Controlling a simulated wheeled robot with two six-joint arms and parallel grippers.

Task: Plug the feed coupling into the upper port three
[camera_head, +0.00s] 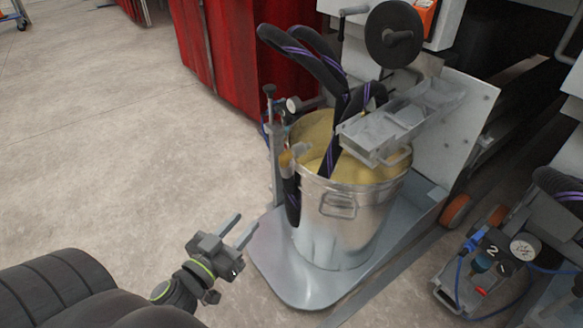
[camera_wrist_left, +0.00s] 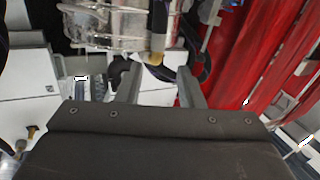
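My left gripper (camera_head: 246,222) is in front of and to the left of the steel bucket in the head view, over the floor. In the left wrist view its two fingers (camera_wrist_left: 158,68) are apart with nothing held between them. A brass-coloured hose end, which looks like the feed coupling (camera_head: 289,157), hangs at the bucket's left rim. In the left wrist view a brass-tipped fitting (camera_wrist_left: 155,58) shows beyond the fingers, apart from them. I cannot make out upper port three in either view. My right gripper is not in view.
The steel bucket (camera_head: 335,232) holds yellowish material and stands on a grey platform (camera_head: 290,287). Black hoses (camera_head: 303,58) arch above it beside a metal tray (camera_head: 375,135). Red panels (camera_head: 215,55) stand behind. A gauge unit (camera_head: 523,247) is at right. The left floor is clear.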

